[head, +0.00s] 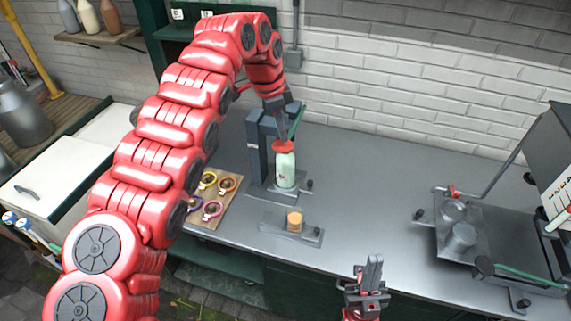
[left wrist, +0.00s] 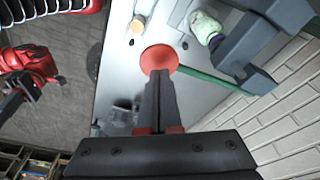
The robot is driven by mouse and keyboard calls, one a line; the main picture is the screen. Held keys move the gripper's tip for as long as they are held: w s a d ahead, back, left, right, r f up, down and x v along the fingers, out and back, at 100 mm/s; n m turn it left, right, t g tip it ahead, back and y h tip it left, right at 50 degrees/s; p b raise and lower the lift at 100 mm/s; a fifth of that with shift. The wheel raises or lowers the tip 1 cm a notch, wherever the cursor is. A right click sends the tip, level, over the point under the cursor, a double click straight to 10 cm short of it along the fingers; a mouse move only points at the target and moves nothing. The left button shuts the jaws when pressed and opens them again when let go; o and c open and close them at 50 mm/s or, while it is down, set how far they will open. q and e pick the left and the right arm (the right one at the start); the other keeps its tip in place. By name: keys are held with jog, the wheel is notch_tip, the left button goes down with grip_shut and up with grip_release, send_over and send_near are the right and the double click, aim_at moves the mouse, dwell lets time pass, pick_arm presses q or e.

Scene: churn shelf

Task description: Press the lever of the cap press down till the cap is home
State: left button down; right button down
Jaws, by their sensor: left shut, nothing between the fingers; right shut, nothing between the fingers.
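The cap press has a dark grey column (head: 257,150) on the bench, with a green lever (head: 297,122) ending in a red knob (head: 284,147). The lever also shows in the left wrist view (left wrist: 205,83), with the knob (left wrist: 160,58) at its end. A pale green bottle (head: 286,170) stands upright at the press; its top and any cap are hidden behind the knob in the head view. My left gripper (head: 284,135) is shut and empty, its fingertips at the knob; whether they touch is unclear. My right gripper (head: 374,263) is shut and empty, over the bench's front edge.
A wooden board (head: 205,218) with several coloured rings lies left of the press. A small plate with an orange-tan cylinder (head: 294,221) is in front. A metal fixture (head: 460,235) stands at the right. The bench between is clear; a brick wall (head: 420,80) is behind.

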aim_at(282, 145)
pick_arm(q)
jog(key=shift+f, duration=0.15)
jog(key=shift+f+b, duration=1.3)
jog(key=shift+b, duration=0.05)
jog(key=shift+f, duration=0.1)
jog(key=shift+s+f+b, duration=0.15)
jog(key=shift+f+b, duration=0.55)
jog(key=shift+b, duration=0.2)
jog(key=shift+f+b, duration=0.75)
jog(key=shift+f, duration=0.15)
jog(key=shift+s+r, duration=0.1)
jog(key=shift+a, duration=0.1)
